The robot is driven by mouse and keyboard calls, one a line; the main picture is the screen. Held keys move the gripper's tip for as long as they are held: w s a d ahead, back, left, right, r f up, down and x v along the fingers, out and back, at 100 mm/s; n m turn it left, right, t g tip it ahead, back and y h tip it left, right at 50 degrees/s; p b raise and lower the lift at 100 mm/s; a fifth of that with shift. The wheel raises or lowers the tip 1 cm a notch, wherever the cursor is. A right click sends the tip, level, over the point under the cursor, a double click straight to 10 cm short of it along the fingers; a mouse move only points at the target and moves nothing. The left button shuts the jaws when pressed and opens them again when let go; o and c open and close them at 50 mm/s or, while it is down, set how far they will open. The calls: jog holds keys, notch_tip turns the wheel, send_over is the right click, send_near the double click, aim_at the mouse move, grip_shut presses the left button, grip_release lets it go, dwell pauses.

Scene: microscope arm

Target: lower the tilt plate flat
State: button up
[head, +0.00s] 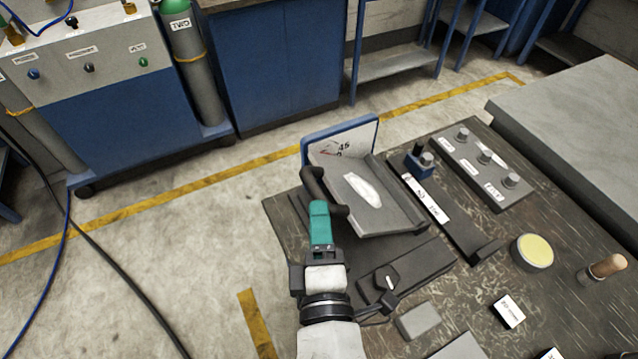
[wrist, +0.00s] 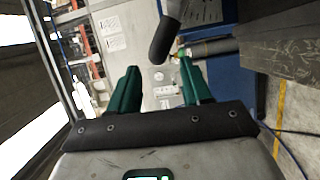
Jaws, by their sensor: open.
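The tilt plate (head: 385,212) is a grey plate with a white patch, on the near left of the dark bench. It looks tilted, its left side raised; the exact angle is hard to read. A blue-edged scale board (head: 359,137) marked 45 and 0 stands behind it. A dark handle (head: 312,183) sticks out at the plate's left edge. My gripper (head: 320,207) has teal fingers and is beside this handle, partly hiding it. In the wrist view the fingers are open and empty, and a dark rounded bar (wrist: 164,40), likely the handle, lies just beyond their tips.
Right of the plate are a labelled slide strip with a blue block (head: 416,163) and a panel with several knobs (head: 485,160). A yellow-topped tin (head: 534,251) and a wooden-handled tool (head: 606,266) stand further right. Left is open floor.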

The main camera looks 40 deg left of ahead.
aim_at(315, 179)
jog(key=x, duration=0.7)
jog(key=shift+f, duration=0.1)
jog(key=shift+c, duration=0.2)
grip_shut()
